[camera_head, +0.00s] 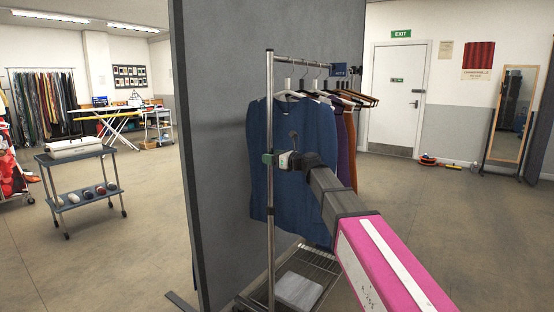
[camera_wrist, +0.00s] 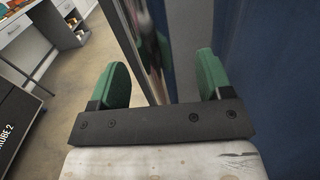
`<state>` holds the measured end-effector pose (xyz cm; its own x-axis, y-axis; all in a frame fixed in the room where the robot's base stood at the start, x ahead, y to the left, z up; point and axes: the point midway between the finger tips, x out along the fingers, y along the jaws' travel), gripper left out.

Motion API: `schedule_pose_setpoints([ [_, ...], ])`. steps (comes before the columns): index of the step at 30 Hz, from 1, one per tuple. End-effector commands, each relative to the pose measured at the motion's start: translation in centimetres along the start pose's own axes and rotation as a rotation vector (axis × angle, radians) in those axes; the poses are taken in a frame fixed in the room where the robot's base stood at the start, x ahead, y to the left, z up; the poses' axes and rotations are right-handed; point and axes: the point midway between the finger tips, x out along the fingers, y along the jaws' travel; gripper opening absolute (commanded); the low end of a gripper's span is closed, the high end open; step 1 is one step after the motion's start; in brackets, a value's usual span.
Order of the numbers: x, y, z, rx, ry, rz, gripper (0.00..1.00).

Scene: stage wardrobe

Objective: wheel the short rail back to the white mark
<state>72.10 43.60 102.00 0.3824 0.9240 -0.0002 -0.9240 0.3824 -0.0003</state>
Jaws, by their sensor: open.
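The short rail (camera_head: 270,215) is a chrome garment rack standing beside a tall grey panel. My gripper (camera_head: 269,159) is at the rail's near upright, about mid-height. In the wrist view, the green fingers of my gripper (camera_wrist: 160,75) are apart, with the chrome upright (camera_wrist: 149,45) between them, nearer the left finger. Whether a finger touches it I cannot tell. The rail's wheels are hard to make out. No white mark is visible.
The grey panel (camera_head: 222,150) stands close behind the rail, on its left. A two-tier trolley (camera_head: 85,175) is at left. A white door (camera_head: 397,100) and a standing mirror (camera_head: 508,115) are at the back right. Open floor lies on both sides of the panel.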

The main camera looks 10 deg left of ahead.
Motion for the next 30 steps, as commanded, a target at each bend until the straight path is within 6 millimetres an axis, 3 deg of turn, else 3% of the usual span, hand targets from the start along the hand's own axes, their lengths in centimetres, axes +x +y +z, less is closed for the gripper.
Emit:
schedule_pose_setpoints([
  [4,1.2,-0.1,0.0,0.000,0.000,0.000,0.72],
  [30,0.8,6.3,0.0,0.001,0.000,0.003,0.72],
])
